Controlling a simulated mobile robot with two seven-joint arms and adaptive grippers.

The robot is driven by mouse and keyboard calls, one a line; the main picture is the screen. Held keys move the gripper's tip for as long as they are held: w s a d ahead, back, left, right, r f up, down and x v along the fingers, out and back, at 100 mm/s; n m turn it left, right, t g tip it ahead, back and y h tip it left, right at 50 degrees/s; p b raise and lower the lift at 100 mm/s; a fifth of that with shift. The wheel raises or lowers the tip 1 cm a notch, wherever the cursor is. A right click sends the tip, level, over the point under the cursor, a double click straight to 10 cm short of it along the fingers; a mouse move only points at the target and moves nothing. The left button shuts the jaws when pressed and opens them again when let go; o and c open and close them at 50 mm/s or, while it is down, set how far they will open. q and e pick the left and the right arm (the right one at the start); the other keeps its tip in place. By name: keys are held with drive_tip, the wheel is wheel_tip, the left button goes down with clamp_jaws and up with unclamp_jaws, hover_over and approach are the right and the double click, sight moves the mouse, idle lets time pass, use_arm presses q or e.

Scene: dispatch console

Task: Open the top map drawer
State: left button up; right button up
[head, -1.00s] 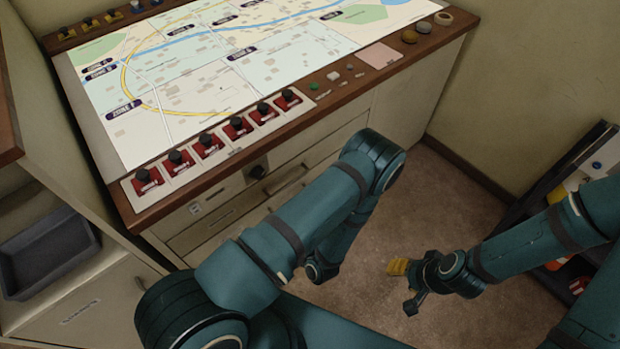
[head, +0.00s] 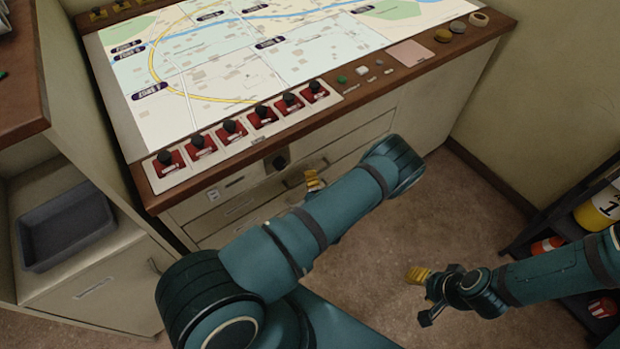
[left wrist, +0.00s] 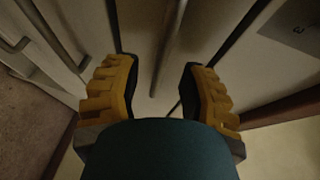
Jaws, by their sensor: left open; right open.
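The top map drawer (head: 262,197) is a pale front under the map console, and it looks closed. Its bar handle (head: 292,184) is partly hidden by my left gripper (head: 313,181) and arm in the head view. In the left wrist view the yellow-fingered left gripper (left wrist: 160,82) is open, with a bar handle (left wrist: 168,48) running between and beyond its fingertips. I cannot tell whether the fingers touch it. My right gripper (head: 432,296) is open and empty over the floor, well right of the drawers.
More handles (left wrist: 14,45) show at left in the wrist view. A grey tray (head: 65,228) sits in the left cabinet. A dark shelf (head: 530,235) stands at right. Carpet (head: 375,250) between is clear.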

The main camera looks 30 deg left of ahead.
use_arm(q)
drive_tip(key=shift+x, duration=1.2)
clamp_jaws()
drive_tip(key=shift+d, duration=0.1)
